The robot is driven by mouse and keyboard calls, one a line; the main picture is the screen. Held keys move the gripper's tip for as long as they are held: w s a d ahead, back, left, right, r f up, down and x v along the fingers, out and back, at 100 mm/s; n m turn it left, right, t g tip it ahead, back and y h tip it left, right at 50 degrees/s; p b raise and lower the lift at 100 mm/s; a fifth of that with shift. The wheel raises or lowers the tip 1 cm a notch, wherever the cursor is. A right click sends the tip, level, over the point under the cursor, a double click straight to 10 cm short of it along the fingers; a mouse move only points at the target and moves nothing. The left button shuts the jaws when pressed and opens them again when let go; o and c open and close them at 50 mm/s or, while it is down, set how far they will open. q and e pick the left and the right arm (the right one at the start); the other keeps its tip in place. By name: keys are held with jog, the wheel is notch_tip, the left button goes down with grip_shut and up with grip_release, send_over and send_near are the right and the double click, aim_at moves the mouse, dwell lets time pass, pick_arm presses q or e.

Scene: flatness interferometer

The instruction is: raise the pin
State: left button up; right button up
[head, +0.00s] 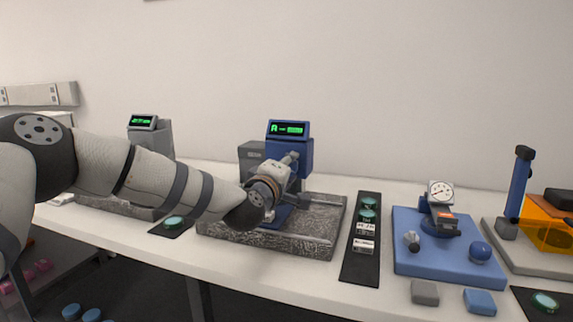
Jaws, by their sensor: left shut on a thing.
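My left arm reaches in from the left, and my left gripper (297,181) is at the front of a blue instrument column (304,149). The column has a green-lit display (289,129) and stands on a dark granite slab (322,232). The gripper is shut on a small part in front of the column. I take this part to be the pin, but the gripper hides it and I cannot make out its shape or height. My right gripper is not in view.
Right of the slab lies a black strip (360,262) with green discs and small blocks. Further right are a blue plate (445,265) with a dial gauge (440,193), and an orange-shielded stand (548,237). A grey instrument (158,138) stands behind my arm.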

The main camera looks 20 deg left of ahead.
pick_arm(q)
jog(key=m, duration=0.2)
jog(key=shift+r+m+p, duration=0.3)
jog(key=shift+m+p, duration=0.05)
jog(key=shift+m, duration=0.05)
jog(key=m, duration=0.2)
jog(key=shift+f+m, duration=0.15)
jog(key=shift+m, duration=0.25)
jog(key=m, duration=0.4)
jog(key=shift+f, duration=0.1)
jog(key=shift+m, duration=2.2)
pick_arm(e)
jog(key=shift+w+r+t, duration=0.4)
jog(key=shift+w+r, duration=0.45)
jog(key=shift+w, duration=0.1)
pick_arm(q)
jog(key=o, duration=1.2)
